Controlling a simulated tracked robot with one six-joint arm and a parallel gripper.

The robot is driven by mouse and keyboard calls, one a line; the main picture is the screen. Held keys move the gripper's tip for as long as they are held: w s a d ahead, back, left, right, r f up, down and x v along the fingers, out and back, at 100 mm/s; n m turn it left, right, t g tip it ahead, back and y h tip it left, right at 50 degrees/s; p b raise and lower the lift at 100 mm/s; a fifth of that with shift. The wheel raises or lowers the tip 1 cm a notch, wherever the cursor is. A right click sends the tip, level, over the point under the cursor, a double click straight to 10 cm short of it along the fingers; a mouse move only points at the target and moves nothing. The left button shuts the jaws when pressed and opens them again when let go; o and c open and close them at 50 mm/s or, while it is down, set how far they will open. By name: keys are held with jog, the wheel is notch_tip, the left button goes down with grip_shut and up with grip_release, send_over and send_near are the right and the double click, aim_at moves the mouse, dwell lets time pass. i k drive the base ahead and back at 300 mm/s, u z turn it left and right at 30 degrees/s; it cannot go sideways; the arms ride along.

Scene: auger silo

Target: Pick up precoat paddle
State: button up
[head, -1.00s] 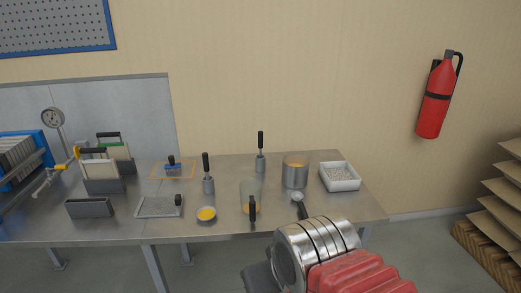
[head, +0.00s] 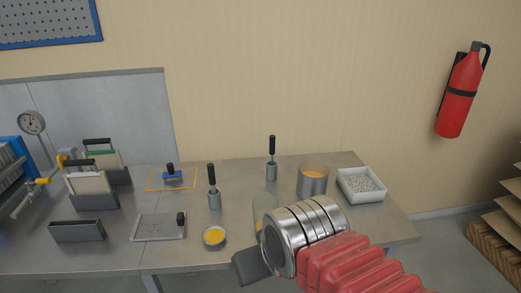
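Two black-handled tools stand upright in grey metal holders on the steel bench: one tool (head: 212,182) near the middle and one tool (head: 272,152) farther back. I cannot tell from their look which is the precoat paddle. A metal pot (head: 312,182) with orange contents stands right of the back tool. My arm covers the front right of the bench, with its silver wrist over a glass beaker (head: 258,215). The dark end of my gripper (head: 252,267) shows low in the picture, in front of the bench tools. Its fingertips cannot be made out, and no tool shows in it.
A small bowl of yellow stuff (head: 214,237), a grey tray (head: 158,229) and a blue-based tool (head: 172,176) on an orange-outlined patch sit left. A white tray of pellets (head: 361,186) is at right. Framed plates (head: 89,185) stand far left. A fire extinguisher (head: 461,92) hangs on the wall.

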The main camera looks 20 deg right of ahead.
aim_at(272, 149)
jog(key=z, duration=0.05)
jog(key=i, duration=1.05)
